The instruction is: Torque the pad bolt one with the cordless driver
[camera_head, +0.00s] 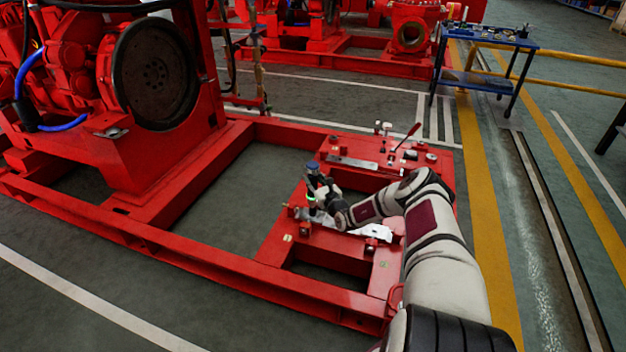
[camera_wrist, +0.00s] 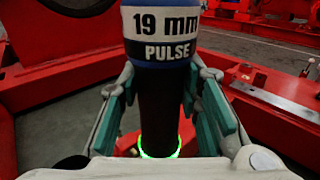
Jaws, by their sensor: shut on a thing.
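The cordless driver (camera_wrist: 160,45) stands upright in the wrist view, with a blue and white band reading "19 mm PULSE", a black body and a glowing green ring low down. My gripper (camera_wrist: 160,95) is shut on its black body, one finger on each side. In the head view the driver (camera_head: 312,167) shows its blue top above the near end of the red frame. My gripper (camera_head: 322,192) is beside it there. The driver's lower tip and whatever is under it are hidden. Small bolt-like fittings (camera_head: 371,245) sit on the near red pad; I cannot tell which is pad bolt one.
A red engine with a large black flywheel (camera_head: 155,73) stands at the left on the red base frame (camera_head: 215,268). A second red plate (camera_head: 365,143) behind the driver carries a flat metal bar (camera_head: 352,162) and a red-handled lever (camera_head: 408,134). A blue cart (camera_head: 490,40) stands at the back right.

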